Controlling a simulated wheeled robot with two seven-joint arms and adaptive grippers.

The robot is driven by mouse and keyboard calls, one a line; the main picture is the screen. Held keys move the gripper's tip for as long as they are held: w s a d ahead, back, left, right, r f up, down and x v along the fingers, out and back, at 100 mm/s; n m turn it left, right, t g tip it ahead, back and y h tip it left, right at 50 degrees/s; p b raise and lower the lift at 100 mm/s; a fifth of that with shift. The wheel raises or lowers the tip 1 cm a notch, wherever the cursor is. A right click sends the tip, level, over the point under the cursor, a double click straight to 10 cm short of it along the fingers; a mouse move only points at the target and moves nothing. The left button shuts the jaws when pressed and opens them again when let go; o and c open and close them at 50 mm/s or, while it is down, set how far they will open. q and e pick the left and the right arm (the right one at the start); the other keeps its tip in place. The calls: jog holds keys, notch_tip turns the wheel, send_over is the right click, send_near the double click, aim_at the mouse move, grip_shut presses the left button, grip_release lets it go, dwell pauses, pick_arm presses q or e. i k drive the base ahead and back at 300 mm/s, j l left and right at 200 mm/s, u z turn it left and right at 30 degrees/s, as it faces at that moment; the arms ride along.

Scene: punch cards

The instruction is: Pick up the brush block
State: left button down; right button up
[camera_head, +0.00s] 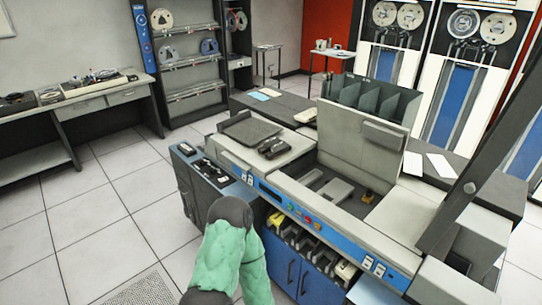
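I cannot say for sure which thing is the brush block. Inside the open bay of the blue and grey card machine (334,228) lie a grey block (336,190) and a small yellow-and-dark piece (367,197). A dark, lumpy object (273,148) sits on the machine's left top. A green arm with a dark joint, mine, rises at the bottom centre in front of the machine. No gripper fingers show in this view, so neither gripper's hold can be seen.
The machine's raised grey lid (361,145) stands behind the bay. A dark slanted bar (487,140) crosses the right side. An open lower compartment (310,244) holds several pieces. A desk (95,101) stands at left, with clear tiled floor (95,205) before it.

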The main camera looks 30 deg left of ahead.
aim_at(278, 150)
jog(key=i+j+u, duration=0.2)
jog(key=j+u, duration=0.2)
jog(key=i+j+u, duration=0.25)
jog(key=u, duration=0.2)
